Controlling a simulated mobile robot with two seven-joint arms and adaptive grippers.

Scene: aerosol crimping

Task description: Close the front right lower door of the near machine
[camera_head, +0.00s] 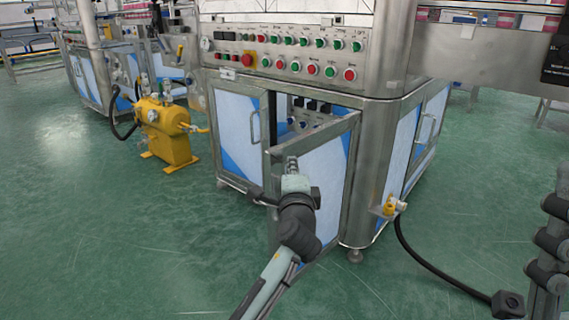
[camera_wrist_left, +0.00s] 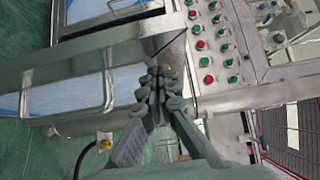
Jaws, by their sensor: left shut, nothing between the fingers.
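The near machine (camera_head: 378,150) is a steel cabinet with a control panel above its lower doors. Its front right lower door (camera_head: 325,178), with a white and blue panel in a steel frame, stands ajar, swung outward from its right side. Dark parts inside show through the gap. My left gripper (camera_head: 292,165) is in front of this door, overlapping its left part; I cannot tell whether it touches. Its fingers (camera_wrist_left: 155,85) are shut and empty in the left wrist view, near steel framing.
The front left lower door (camera_head: 238,125) looks shut. The control panel (camera_head: 300,55) has several red and green buttons. A yellow tank (camera_head: 165,132) stands at the left. A black hose (camera_head: 430,268) runs along the floor at the right. The green floor at the left front is clear.

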